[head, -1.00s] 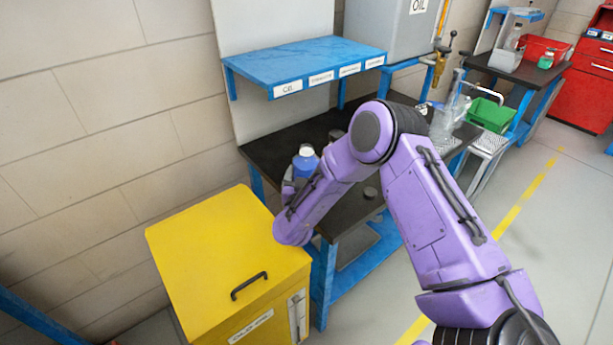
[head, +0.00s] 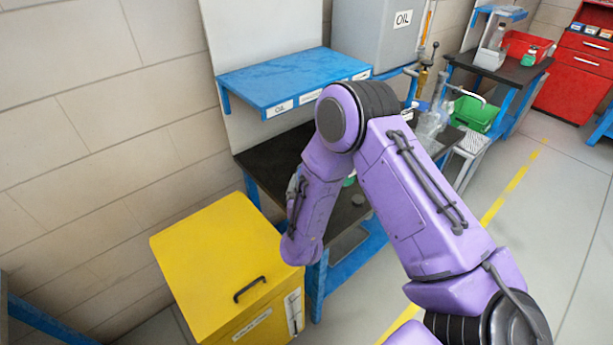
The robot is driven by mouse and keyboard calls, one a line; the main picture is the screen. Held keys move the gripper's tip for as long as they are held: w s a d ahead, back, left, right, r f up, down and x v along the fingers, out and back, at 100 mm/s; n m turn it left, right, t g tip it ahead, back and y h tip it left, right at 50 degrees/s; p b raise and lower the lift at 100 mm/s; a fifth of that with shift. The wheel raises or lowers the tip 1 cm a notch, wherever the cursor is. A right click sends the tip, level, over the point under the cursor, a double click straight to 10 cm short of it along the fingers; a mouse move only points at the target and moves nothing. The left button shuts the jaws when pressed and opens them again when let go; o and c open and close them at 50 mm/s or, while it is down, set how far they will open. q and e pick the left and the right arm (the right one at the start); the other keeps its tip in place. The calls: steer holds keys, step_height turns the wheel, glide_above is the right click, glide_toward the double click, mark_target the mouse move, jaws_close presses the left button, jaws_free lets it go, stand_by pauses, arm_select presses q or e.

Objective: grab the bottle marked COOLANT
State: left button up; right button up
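No bottle marked COOLANT can be made out. My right arm crosses the middle of the head view and covers much of the black workbench top (head: 268,158). Its wrist hangs at the bench's near left corner, above the yellow cabinet's right side. Only a grey sliver of what looks like my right gripper (head: 294,186) shows at the left of the purple forearm; its fingers and anything between them are hidden. A small green item (head: 349,181) peeks out to the right of the forearm on the bench. My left gripper is out of view.
A blue shelf (head: 290,78) with labels, one reading OIL, overhangs the bench. A yellow cabinet (head: 205,240) stands at the front left. A grey OIL tank (head: 375,40), clear containers (head: 432,120) and a green bin (head: 474,112) are behind. Open floor lies right.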

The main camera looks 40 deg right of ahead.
steer(key=s+r, duration=0.2)
steer(key=s, duration=0.3)
steer(key=shift+s+a+r, duration=0.25)
steer(key=shift+a, duration=0.15)
steer(key=shift+f, duration=0.1)
